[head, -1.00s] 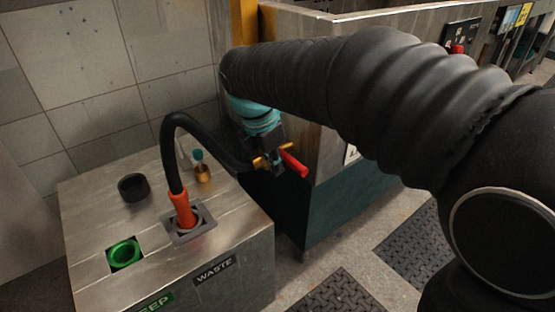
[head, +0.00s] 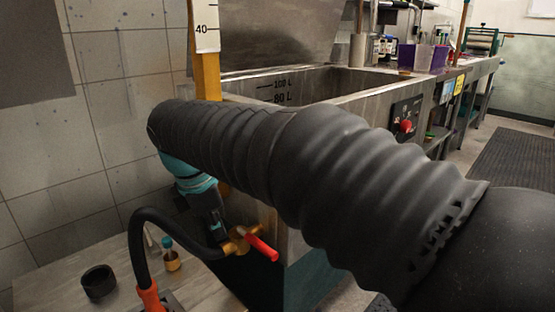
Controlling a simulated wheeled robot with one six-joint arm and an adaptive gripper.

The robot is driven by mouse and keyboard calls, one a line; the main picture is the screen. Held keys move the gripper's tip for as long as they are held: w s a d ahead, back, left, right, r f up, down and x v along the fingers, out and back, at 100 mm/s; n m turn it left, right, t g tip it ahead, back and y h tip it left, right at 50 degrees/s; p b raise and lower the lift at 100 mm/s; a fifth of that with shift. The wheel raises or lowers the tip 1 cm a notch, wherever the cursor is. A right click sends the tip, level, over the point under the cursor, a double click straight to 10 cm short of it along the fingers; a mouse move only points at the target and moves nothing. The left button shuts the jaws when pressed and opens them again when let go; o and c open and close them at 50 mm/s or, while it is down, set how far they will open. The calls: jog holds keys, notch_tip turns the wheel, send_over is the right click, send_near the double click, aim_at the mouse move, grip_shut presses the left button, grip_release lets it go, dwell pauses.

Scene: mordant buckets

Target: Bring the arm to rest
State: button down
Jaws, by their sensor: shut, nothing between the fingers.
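My arm, in a black ribbed sleeve with a teal wrist, reaches across the head view from the right to the left. My gripper (head: 215,226) is dark, points down and is shut with nothing in it. Its tips show just left of a brass valve (head: 236,241) with a red handle (head: 262,248) on the tank's side. I cannot tell whether they touch it. A black hose (head: 143,232) arches from near the valve down to an orange end (head: 150,297) at the bottom edge.
A steel tank (head: 345,98) with litre marks stands behind the arm. The metal bench top (head: 52,289) carries a black ring-shaped cup (head: 99,282) and a small brass pot (head: 172,261). A yellow post (head: 207,75) stands by the tiled wall. Clear floor and a dark mat (head: 515,165) lie far right.

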jog(key=s+d+f+m+t+p, duration=0.1)
jog(key=s+d+m, duration=0.3)
jog(key=d+m, duration=0.4)
jog(key=s+d+f+m+t+y+p, duration=0.1)
jog(key=s+d+m, duration=0.4)
jog(key=d, duration=0.7)
jog(key=s+d+f+m+t+p, duration=0.1)
jog(key=s+d+m, duration=0.3)
jog(key=d+m, duration=0.6)
jog(key=shift+s+d+m+p, duration=0.35)
jog(key=shift+d+p, duration=0.1)
jog(key=shift+p, duration=0.15)
jog(key=shift+f, duration=0.1)
